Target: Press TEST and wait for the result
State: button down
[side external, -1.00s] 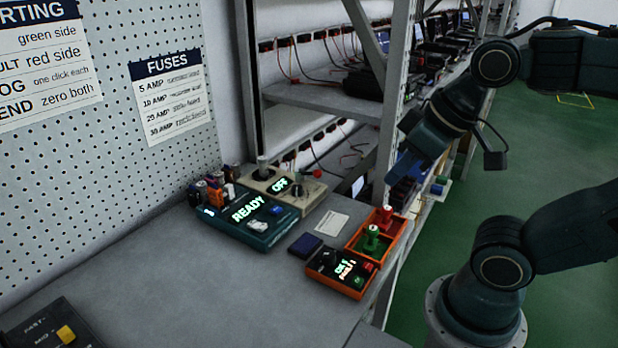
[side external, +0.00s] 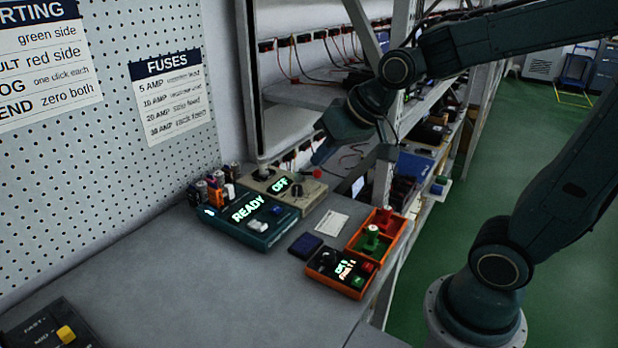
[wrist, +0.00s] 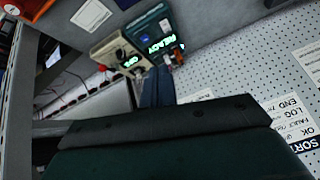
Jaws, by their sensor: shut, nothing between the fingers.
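The teal tester box (side external: 262,240) sits on the bench against the pegboard wall, with READY lit on its display (side external: 247,208). A white button or key (side external: 258,226) and a blue one (side external: 277,210) are on its top. I cannot read a TEST label. In the wrist view the tester (wrist: 150,22) is upside down, beyond my fingers. My gripper (side external: 320,155) is shut and empty, in the air above and to the right of the tester, touching nothing. Its fingers show in the wrist view (wrist: 156,88).
A beige box (side external: 312,203) showing OFF, with a knob and red button, adjoins the tester. Several battery-like cells (side external: 215,187) stand at its left. The left bench is largely clear.

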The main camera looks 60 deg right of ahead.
aim_at(276, 210)
jog(key=w+d+f+m+t, duration=0.1)
jog(key=w+d+f+m, duration=0.1)
jog(key=w+f, duration=0.2)
jog(key=w+d+f+m+t, duration=0.1)
jog(key=w+f, duration=0.3)
jog(key=w, duration=0.6)
jog(key=shift+w+d+f+m+y, duration=0.25)
jog(key=shift+d+m, duration=0.35)
jog(key=shift+m, duration=0.3)
jog(key=shift+f, duration=0.15)
jog(key=shift+f, duration=4.25)
jog(key=shift+f, duration=0.9)
jog(key=shift+r, duration=0.9)
